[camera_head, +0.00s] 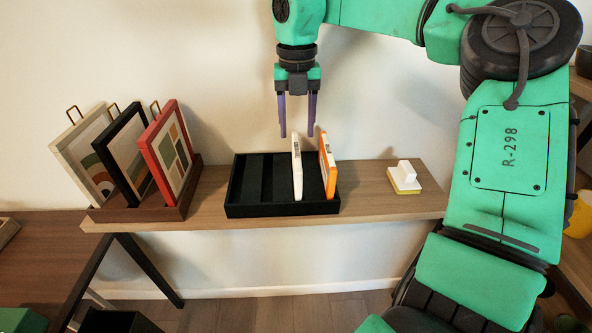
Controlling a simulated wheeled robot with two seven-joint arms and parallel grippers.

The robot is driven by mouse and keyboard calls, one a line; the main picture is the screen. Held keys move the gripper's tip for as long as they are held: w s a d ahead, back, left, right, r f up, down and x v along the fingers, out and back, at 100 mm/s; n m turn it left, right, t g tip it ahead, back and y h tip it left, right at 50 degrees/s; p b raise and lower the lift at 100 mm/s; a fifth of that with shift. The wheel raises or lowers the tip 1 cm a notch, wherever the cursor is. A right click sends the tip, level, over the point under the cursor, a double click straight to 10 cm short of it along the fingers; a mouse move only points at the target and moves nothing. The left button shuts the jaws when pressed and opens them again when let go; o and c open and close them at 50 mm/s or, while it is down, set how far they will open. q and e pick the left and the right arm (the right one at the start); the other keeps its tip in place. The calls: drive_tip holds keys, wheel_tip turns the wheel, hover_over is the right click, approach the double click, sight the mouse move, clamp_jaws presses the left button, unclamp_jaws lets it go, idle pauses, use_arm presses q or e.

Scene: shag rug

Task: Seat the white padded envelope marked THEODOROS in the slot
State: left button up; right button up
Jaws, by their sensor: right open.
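A white envelope (297,168) stands on edge in a black slotted rack (282,209) on the wooden shelf. It leans slightly, and its marking is too small to read. An orange-and-white envelope (328,166) stands in the rack to its right. The slots on the rack's left side look empty. My right gripper (298,131) points down just above the top of the white envelope, with its two purple fingers apart and nothing between them. I cannot tell whether the envelope is fully down in its slot. My left gripper is not in view.
A wooden holder (150,210) with several picture frames stands on the shelf's left end. A white and yellow block (404,178) sits near the right end. A wall is close behind the shelf. The shelf between rack and block is clear.

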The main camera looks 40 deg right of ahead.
sight(297, 149)
wheel_tip(297, 149, down, 9)
drive_tip(key=shift+r+p, duration=0.15)
drive_tip(key=shift+p, duration=0.75)
drive_tip(key=shift+d+f, duration=0.1)
drive_tip(key=shift+f, duration=0.1)
clamp_jaws()
